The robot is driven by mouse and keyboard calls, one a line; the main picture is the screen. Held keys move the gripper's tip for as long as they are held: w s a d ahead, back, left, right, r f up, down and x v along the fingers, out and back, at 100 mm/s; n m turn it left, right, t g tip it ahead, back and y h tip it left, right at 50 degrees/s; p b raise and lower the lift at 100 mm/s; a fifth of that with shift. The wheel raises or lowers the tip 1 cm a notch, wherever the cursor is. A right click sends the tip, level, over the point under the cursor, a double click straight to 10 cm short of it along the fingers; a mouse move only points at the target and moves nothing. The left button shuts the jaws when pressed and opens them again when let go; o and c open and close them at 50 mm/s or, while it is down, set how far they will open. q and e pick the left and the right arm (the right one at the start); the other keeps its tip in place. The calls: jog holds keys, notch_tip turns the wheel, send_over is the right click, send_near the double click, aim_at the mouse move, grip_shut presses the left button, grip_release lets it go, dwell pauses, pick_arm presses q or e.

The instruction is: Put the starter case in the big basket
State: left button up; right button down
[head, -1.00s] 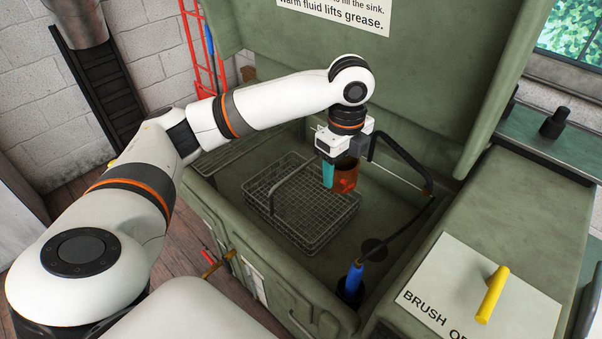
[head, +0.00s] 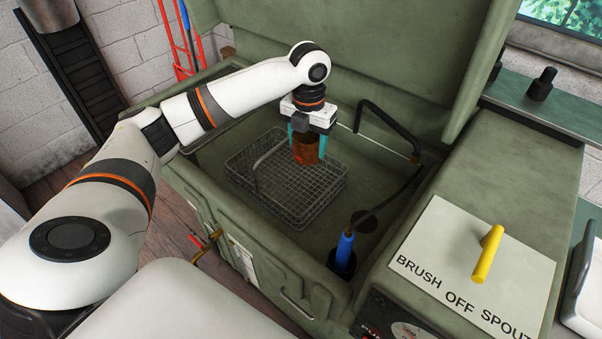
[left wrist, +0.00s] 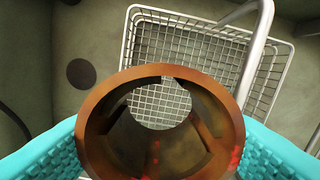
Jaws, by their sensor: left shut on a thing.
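The starter case (head: 306,149) is a rusty brown open ring with red marks. My left gripper (head: 307,146), with teal fingers, is shut on it and holds it above the right part of the big basket. In the left wrist view the case (left wrist: 160,88) sits between the teal fingers, and the basket mesh shows through its opening. The big basket (head: 318,212) is a grey wire basket with a hooped handle, on the floor of the green sink. It also shows in the left wrist view (left wrist: 133,40). The case looks apart from the mesh. My right gripper is not in view.
The green sink (head: 378,240) has a raised lid (head: 370,50) behind. A black bent spout (head: 390,115) and a blue-handled brush (head: 346,245) stand right of the basket. A yellow handle (head: 488,255) lies on the sign at right. The basket's mesh floor looks empty.

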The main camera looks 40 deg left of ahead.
pick_arm(q)
notch_tip(320, 180, down, 14)
jog(key=shift+r, duration=0.1)
dwell(0.4)
jog(key=o, duration=1.5)
notch_tip(320, 180, up, 12)
